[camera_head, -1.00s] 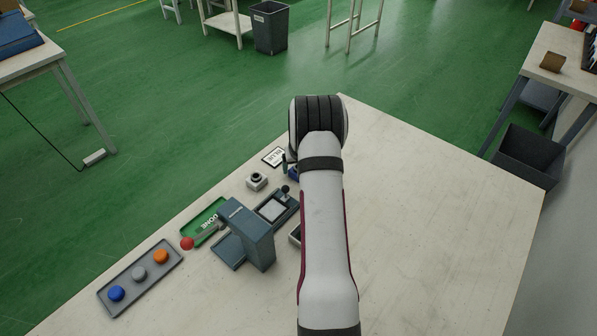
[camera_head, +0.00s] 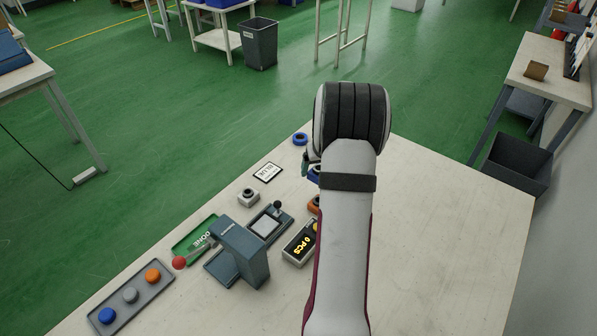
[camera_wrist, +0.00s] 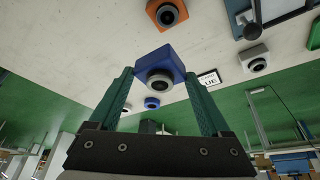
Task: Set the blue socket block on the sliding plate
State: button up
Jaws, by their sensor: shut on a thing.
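The blue socket block (camera_wrist: 153,57) sits between the green fingertips of my gripper (camera_wrist: 159,78) in the wrist view, with its round grey socket facing the camera. My gripper is shut on it. In the head view a sliver of the blue block (camera_head: 314,175) shows left of my wrist, and my arm hides most of the gripper. No block shows on the pad. The held block is right of and beyond the plate.
A white socket block (camera_head: 248,198) and a partly hidden orange one (camera_head: 314,205) stand near the plate.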

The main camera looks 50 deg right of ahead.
jog(key=w+a, duration=0.2)
jog(key=a, duration=0.7)
jog(key=w+a, duration=0.3)
jog(key=a, duration=0.5)
jog(key=shift+f, duration=3.1)
jog(key=shift+s, duration=0.1)
jog(key=o, duration=1.2)
